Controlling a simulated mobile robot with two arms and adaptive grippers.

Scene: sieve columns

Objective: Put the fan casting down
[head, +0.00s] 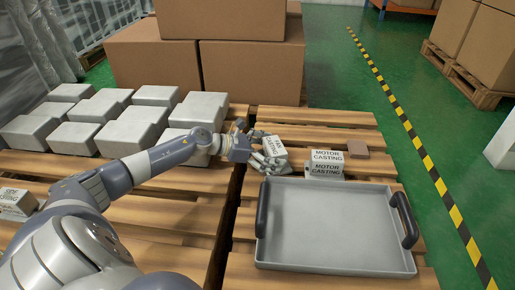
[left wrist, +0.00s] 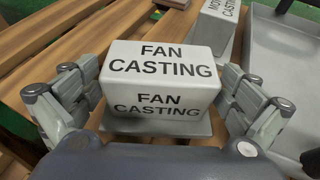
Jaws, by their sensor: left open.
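The fan casting (head: 275,148) is a pale grey block with black lettering. My right gripper is not in view.
A grey tray (head: 335,258) with dark handles lies empty on the pallet, close by. Several grey blocks (head: 130,128) fill the left pallet; another labelled casting (head: 16,203) is at far left.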

